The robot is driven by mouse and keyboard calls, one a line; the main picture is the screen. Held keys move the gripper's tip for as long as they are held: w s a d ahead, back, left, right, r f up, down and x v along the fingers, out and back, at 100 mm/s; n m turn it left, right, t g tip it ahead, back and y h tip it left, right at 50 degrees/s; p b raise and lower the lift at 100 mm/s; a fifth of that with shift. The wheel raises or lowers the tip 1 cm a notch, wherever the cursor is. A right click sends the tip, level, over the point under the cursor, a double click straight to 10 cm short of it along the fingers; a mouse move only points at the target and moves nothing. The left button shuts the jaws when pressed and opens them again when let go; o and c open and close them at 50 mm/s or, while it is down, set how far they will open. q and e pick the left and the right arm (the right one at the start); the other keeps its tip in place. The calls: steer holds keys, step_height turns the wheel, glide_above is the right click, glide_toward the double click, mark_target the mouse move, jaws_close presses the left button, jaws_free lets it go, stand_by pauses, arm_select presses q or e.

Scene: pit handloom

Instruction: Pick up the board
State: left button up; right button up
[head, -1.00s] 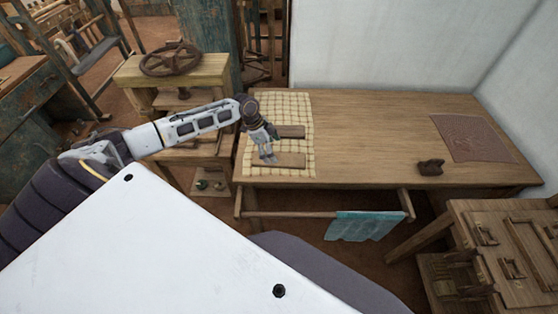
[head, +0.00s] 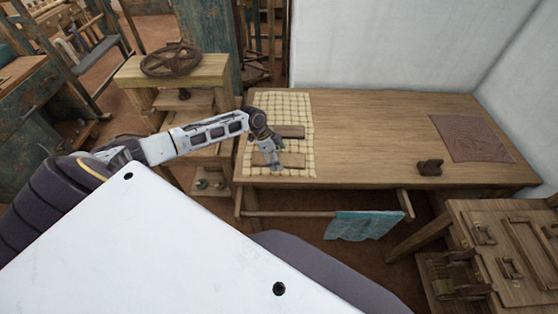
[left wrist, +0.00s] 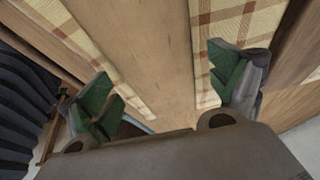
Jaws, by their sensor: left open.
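Two flat brown boards lie on a cream checked cloth (head: 304,110) at the left end of the table. The far board (head: 291,131) lies clear of my gripper. The near board (head: 293,159) is partly hidden behind my left gripper (head: 271,165), which is open over it with its fingers pointing down. In the left wrist view a board (left wrist: 150,45) runs between the spread green-padded fingers (left wrist: 162,85), with cloth on both sides. Whether the fingers touch it, I cannot tell. My right gripper is in neither view.
The wooden table (head: 375,135) is mostly bare right of the cloth. A small dark brown block (head: 430,167) and a brown patterned mat (head: 470,138) lie farther right. A teal cloth (head: 362,225) hangs from the front rail. A stand with a wheel (head: 171,59) is at left.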

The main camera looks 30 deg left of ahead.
arm_select(q)
steer(key=c, duration=1.2)
steer(key=shift+r+b, duration=0.35)
steer(key=shift+r, duration=4.7)
